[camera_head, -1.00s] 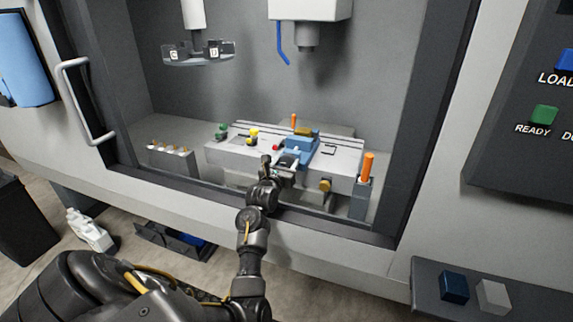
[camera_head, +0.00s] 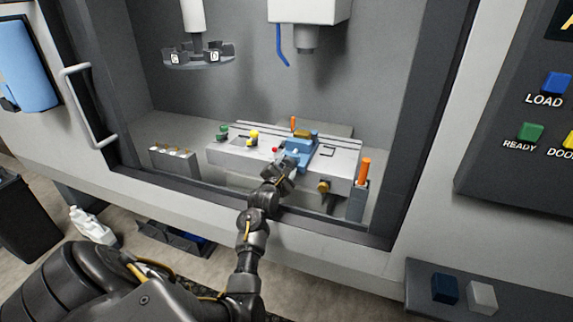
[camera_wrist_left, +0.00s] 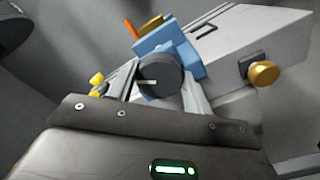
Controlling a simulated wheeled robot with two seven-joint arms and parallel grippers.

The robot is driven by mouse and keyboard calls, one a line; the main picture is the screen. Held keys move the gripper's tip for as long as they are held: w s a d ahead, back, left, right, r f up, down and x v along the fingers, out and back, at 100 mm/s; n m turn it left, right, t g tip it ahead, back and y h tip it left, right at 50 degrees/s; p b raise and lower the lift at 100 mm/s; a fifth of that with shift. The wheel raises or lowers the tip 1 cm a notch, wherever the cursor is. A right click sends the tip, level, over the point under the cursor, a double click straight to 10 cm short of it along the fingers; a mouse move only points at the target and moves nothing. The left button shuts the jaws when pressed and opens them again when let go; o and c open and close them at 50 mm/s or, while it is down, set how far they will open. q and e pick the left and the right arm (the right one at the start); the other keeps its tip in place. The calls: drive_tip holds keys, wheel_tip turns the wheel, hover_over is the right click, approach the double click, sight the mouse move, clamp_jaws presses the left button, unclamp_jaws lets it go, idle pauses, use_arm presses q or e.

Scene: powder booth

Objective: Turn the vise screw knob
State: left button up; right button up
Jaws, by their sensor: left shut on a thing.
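The blue vise (camera_head: 301,152) stands on the grey machine table (camera_head: 235,153) inside the booth; it also shows in the left wrist view (camera_wrist_left: 166,43). Its screw knob, a dark round disc with a pale mark (camera_wrist_left: 160,76), faces my left wrist camera. My left gripper (camera_head: 287,168) is at the front of the vise, and its pale fingers (camera_wrist_left: 163,92) lie on both sides of the knob, shut on it. In the head view the gripper mostly hides the knob. My right gripper is not in view.
A yellow knob (camera_wrist_left: 264,73) sticks out of the table's front, right of the vise. An orange-handled post (camera_head: 366,172) stands further right. A tool carousel (camera_head: 198,54) and a spindle with a blue hose (camera_head: 281,45) hang above. The booth's front sill runs beneath my left arm.

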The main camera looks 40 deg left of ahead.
use_arm(q)
drive_tip(key=shift+f+m+p, duration=0.15)
drive_tip(key=shift+m+p, duration=1.05)
drive_tip(key=shift+m, duration=5.8)
drive_tip(key=o, duration=1)
drive_tip(key=shift+d, duration=0.1)
